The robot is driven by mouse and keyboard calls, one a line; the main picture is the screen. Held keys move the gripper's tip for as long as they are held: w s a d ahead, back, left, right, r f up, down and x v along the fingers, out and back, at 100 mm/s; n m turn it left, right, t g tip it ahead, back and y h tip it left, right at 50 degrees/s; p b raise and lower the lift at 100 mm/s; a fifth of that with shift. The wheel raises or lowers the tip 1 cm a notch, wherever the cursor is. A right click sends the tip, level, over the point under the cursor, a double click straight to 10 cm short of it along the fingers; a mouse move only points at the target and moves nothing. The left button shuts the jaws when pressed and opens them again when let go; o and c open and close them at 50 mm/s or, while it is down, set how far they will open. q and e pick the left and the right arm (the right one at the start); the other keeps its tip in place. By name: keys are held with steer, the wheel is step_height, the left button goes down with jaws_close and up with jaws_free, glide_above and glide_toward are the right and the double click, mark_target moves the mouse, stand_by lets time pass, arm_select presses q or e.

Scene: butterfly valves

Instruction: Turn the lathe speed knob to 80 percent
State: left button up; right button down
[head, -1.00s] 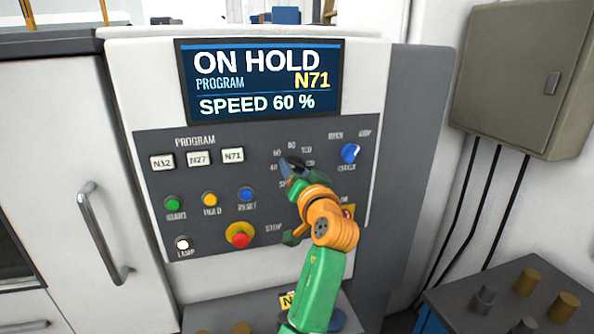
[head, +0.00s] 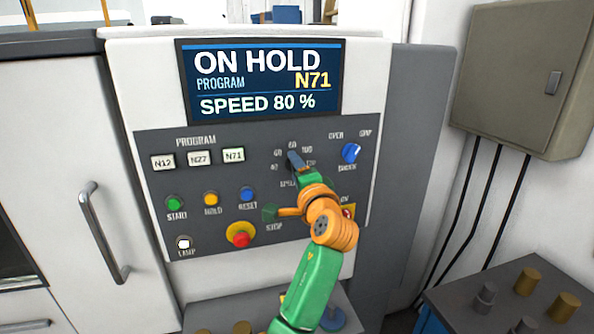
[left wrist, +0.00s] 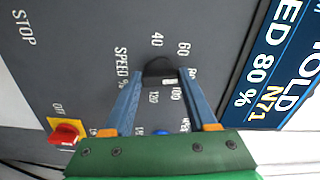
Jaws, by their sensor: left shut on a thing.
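The black speed knob (left wrist: 160,70) is in the left wrist view, between the fingertips of my left gripper (left wrist: 164,82). Its dial has printed marks around it, among them 40, 60, 100 and 120. In the head view my left gripper (head: 293,160) reaches up to the dial on the grey panel and hides most of the knob. The gripper is shut on the knob. The screen (head: 258,80) reads ON HOLD, PROGRAM N71, SPEED 80 %. My right gripper is not in view.
A blue selector knob (head: 351,153) is right of the dial. Program buttons (head: 198,159), coloured buttons (head: 210,199) and a red stop button (head: 240,239) are to the left. A red switch on a yellow plate (left wrist: 64,132) is below the dial. A grey cabinet (head: 525,75) hangs at the right.

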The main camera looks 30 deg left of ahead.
arm_select(q)
steer(key=shift+m, duration=0.8)
steer(key=shift+r, duration=0.1)
steer(key=o, duration=1.2)
steer(key=shift+o, duration=0.8)
steer(key=shift+a, duration=0.15)
steer(key=b+v, duration=0.3)
steer(key=v, duration=0.4)
steer(key=shift+b, duration=0.3)
